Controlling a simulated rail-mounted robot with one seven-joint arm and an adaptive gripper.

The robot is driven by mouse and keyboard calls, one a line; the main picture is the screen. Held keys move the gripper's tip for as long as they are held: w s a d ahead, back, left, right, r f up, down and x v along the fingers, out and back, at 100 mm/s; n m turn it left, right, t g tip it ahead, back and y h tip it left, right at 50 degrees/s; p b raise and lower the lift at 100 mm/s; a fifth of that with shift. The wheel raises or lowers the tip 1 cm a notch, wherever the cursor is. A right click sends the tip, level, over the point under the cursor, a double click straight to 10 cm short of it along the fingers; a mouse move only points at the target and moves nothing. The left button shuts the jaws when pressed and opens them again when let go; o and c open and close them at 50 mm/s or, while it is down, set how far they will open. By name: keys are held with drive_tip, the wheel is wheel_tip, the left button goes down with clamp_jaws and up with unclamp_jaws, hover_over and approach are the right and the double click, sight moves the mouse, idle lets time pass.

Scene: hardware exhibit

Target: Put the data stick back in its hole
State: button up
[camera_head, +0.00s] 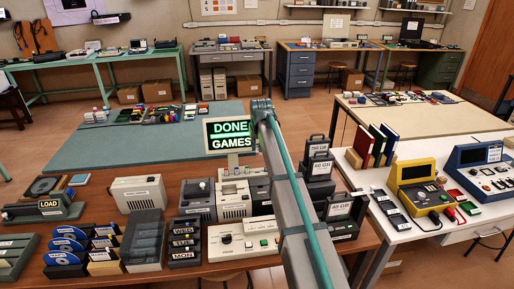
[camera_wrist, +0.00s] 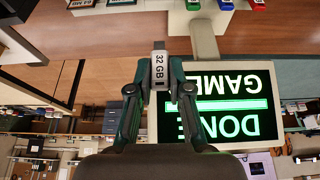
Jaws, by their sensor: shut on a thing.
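The data stick (camera_wrist: 159,68), pale with a metal tip and a "32 GB" label, shows in the wrist view. My gripper (camera_wrist: 155,90) is shut on it, one finger on each side. The stick is held clear of the surfaces around it, its metal tip toward the picture's top. In the head view my arm hides the gripper and the stick. I cannot make out the stick's hole in either view.
A monitor (camera_head: 229,135) reading "DONE GAMES" stands close to my arm; it is upside down in the wrist view (camera_wrist: 222,106). The brown bench (camera_head: 197,169) is crowded with devices, including black drives (camera_head: 316,165) right of my arm. The green-blue table (camera_head: 100,148) has clear room.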

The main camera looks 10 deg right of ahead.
sight(257, 150)
drive_tip(key=shift+f+b, duration=1.15)
drive_tip(key=shift+f, duration=1.35)
drive_tip(key=shift+f, duration=0.6)
idle(0.3)
drive_tip(key=shift+f+b, duration=1)
drive_tip(key=shift+f, duration=1.5)
drive_tip(key=o, duration=0.9)
drive_tip(key=shift+r, duration=0.1)
drive_tip(key=shift+r+p, duration=2.05)
drive_tip(key=shift+r, duration=1.9)
